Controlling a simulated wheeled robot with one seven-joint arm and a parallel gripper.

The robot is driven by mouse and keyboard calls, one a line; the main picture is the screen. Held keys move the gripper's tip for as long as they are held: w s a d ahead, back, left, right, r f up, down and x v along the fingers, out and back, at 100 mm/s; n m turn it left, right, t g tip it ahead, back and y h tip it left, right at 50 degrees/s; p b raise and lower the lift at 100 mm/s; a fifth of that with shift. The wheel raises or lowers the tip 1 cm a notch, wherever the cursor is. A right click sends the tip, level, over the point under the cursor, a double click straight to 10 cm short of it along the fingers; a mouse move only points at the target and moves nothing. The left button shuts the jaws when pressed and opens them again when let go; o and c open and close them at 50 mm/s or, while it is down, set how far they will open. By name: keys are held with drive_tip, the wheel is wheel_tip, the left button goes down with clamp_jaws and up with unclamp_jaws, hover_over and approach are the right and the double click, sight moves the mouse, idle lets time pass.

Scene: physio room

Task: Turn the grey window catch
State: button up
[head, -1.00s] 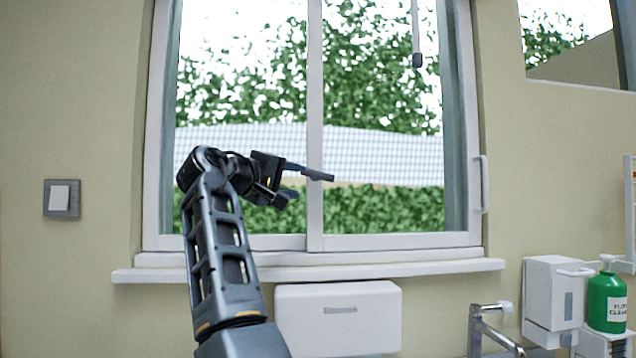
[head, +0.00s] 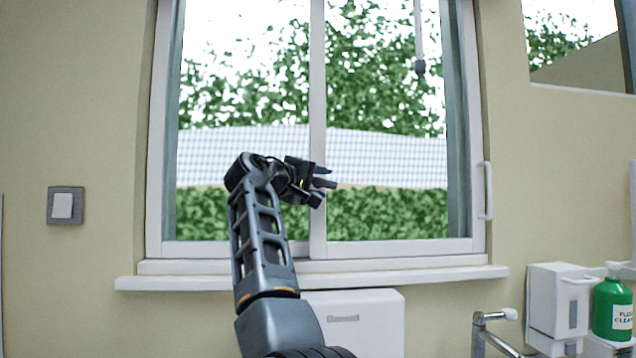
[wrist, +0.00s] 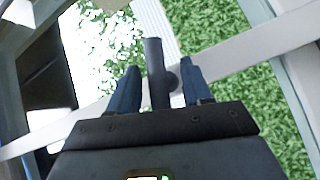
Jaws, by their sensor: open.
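The grey window catch (wrist: 155,72) is a dark grey bar with a round pivot, on the white upright bar of the window (head: 317,110). In the wrist view it lies between my two blue-black fingers, with a gap to the right-hand finger. In the head view a small part of the catch (head: 325,183) shows beside my fingertips; the rest is hidden by them. My gripper (head: 317,182) is open around the catch; it also shows in the wrist view (wrist: 160,68). I cannot tell whether the left-hand finger touches the catch.
A white sill (head: 420,277) runs below the window. A white box (head: 375,312) hangs under it. A tap (head: 490,318), a white dispenser (head: 545,300) and a green bottle (head: 612,305) are at lower right. A switch (head: 62,205) is on the left wall.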

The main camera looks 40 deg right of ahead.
drive_tip(key=c, duration=0.9)
drive_tip(key=shift+n+h+p, duration=0.3)
drive_tip(key=shift+n+h, duration=0.2)
drive_tip(key=shift+o, duration=0.2)
drive_tip(key=shift+r+n+t+h, duration=0.1)
drive_tip(key=shift+n+t+h, duration=0.25)
drive_tip(key=shift+n, duration=0.25)
drive_tip(key=shift+a, duration=0.1)
drive_tip(key=o, duration=0.7)
drive_tip(key=shift+o, duration=0.8)
